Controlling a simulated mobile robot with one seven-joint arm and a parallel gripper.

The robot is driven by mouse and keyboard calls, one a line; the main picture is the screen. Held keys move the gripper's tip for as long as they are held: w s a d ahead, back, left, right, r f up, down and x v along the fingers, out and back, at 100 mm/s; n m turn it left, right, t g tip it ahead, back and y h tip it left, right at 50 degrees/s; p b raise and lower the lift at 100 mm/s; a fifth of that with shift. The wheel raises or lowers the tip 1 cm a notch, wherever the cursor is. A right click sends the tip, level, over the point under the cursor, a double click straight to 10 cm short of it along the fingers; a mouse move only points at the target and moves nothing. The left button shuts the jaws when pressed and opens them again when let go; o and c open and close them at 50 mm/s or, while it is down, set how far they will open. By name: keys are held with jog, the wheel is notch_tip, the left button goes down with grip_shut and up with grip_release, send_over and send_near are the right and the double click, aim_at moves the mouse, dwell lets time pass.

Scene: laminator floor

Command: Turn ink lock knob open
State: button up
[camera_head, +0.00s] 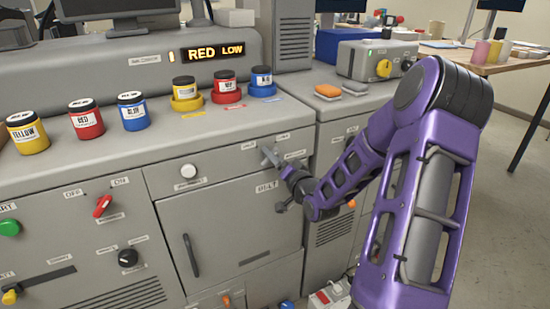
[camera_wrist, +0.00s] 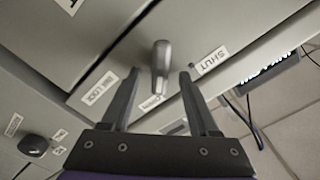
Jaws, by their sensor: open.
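The ink lock knob (camera_wrist: 160,62) is a grey lever-shaped handle on the grey cabinet front in the wrist view. Its label INK LOCK (camera_wrist: 98,88) is to its left, SHUT (camera_wrist: 212,60) to its right and OPEN (camera_wrist: 152,102) below it in the picture. My gripper (camera_wrist: 160,75) is open, with one dark finger on each side of the knob in the picture. I see no finger touching it. In the head view my gripper (camera_head: 276,182) is at the cabinet front, where the knob is hard to make out.
A door with a black handle (camera_head: 190,255) is below left of my gripper. A red switch (camera_head: 103,206) is farther left. Yellow (camera_head: 27,132), red (camera_head: 86,118) and blue (camera_head: 132,110) ink jars stand on the top; more jars sit in coloured holders. A display (camera_head: 212,51) reads RED LOW.

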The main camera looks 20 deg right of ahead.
jog(key=s+p, duration=0.6)
jog(key=s, duration=1.1)
jog(key=shift+s+d+p, duration=0.2)
jog(key=shift+d+p, duration=0.1)
jog(key=shift+p, duration=0.05)
